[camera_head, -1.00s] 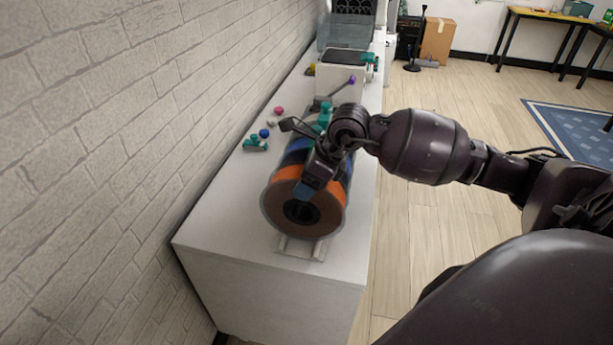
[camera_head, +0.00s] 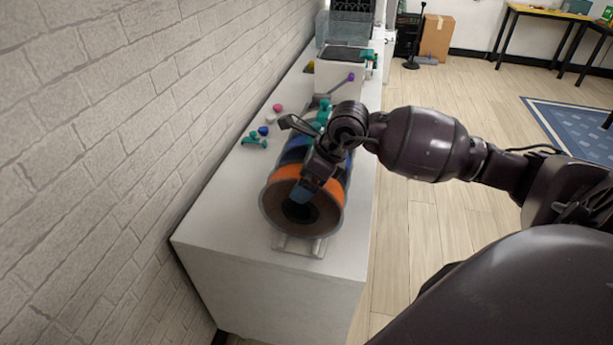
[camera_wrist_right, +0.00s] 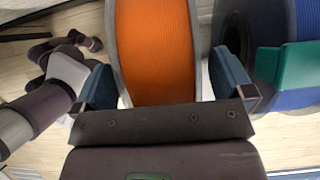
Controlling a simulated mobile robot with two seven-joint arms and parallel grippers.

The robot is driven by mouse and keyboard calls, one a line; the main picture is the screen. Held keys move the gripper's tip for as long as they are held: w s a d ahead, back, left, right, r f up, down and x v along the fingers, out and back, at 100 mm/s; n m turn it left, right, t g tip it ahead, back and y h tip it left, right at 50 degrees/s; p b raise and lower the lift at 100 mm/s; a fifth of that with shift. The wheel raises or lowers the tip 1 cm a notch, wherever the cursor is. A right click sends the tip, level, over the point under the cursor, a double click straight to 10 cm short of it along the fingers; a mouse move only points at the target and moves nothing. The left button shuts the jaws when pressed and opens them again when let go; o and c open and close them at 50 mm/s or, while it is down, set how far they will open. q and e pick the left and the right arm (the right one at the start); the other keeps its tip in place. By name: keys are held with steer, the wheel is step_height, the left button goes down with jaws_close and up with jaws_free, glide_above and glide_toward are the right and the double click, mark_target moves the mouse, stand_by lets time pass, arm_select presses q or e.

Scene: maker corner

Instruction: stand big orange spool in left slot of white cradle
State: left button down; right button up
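The big orange spool (camera_head: 331,195), with grey-brown flanges and a dark hub hole, stands on edge at the near end of a row of spools. It also fills the middle of the right wrist view (camera_wrist_right: 155,45). The white cradle (camera_head: 301,246) shows only as a pale foot beneath it; the slot and seating are hidden. My right gripper (camera_head: 308,185) reaches down over the spool. My left gripper is not in view.
A blue spool (camera_wrist_right: 305,30) stands close beside the orange one, with a teal part (camera_wrist_right: 283,65) near it. Small coloured pieces (camera_head: 263,131) lie on the white counter (camera_head: 215,215) by the brick wall. A white box-shaped machine (camera_head: 338,75) stands farther back. The near-left counter is clear.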

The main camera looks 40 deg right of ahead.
steer(key=shift+f, duration=0.15)
steer(key=v, duration=1.1)
steer(key=shift+p, duration=0.4)
